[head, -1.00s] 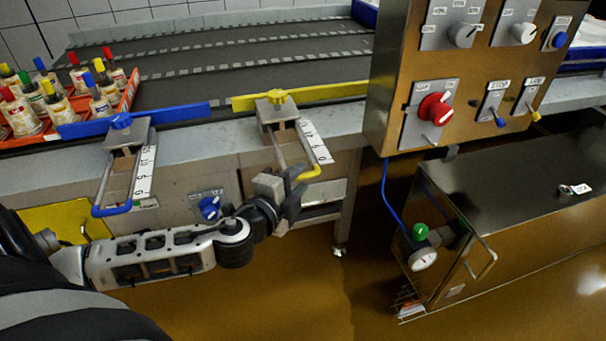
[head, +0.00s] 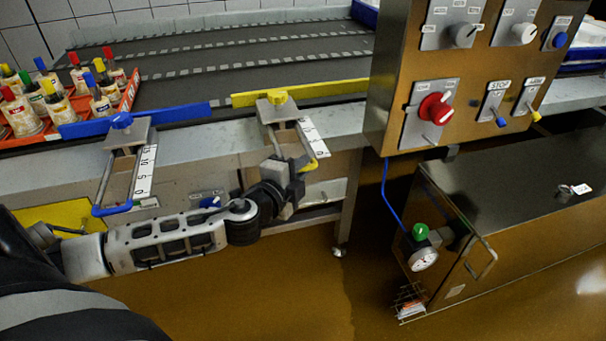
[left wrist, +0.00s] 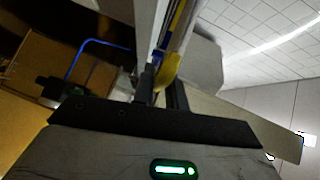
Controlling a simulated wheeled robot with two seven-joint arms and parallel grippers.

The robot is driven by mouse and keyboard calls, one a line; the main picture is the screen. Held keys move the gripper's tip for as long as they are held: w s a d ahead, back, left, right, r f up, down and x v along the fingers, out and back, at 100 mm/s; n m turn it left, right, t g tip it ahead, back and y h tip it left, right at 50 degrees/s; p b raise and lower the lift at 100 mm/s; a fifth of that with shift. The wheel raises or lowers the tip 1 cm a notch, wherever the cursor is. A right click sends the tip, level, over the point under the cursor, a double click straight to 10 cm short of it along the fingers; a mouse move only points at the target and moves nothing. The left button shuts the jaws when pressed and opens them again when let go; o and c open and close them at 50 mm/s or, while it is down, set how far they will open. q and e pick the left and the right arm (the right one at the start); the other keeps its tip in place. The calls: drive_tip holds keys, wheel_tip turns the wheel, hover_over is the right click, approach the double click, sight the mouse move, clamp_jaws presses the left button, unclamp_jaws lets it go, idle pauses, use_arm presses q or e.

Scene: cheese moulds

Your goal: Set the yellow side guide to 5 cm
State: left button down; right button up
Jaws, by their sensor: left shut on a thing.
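The yellow side guide (head: 325,88) is a long rail along the conveyor's near edge, with a yellow knob (head: 277,97) on its bracket. Rods run from it towards me to a yellow handle (head: 311,164) beside a white numbered scale (head: 312,140). The scale's numbers are too small to read surely. My left gripper (head: 292,172) is shut on the handle and hides part of it and the rods. In the left wrist view, the yellow handle (left wrist: 169,68) sits between the fingers (left wrist: 163,92). My right gripper is not in view.
A blue side guide (head: 180,112) with its own scale and blue handle (head: 112,210) is to the left. An orange crate (head: 128,97) of bottles stands on the belt's left. A steel control panel (head: 400,70) and a steel cabinet (head: 510,190) are at the right.

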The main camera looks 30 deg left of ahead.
use_arm(q)
drive_tip(key=shift+w+a+f, duration=0.1)
drive_tip(key=shift+w+a, duration=0.85)
drive_tip(key=shift+a, duration=0.2)
drive_tip(key=c, duration=1.5)
unclamp_jaws()
drive_tip(key=shift+o, duration=0.2)
drive_tip(key=s+d+r, duration=0.1)
drive_tip(key=s+r, duration=0.1)
drive_tip(key=s, duration=1.3)
drive_tip(key=shift+s+r, duration=0.25)
drive_tip(key=shift+s, duration=0.1)
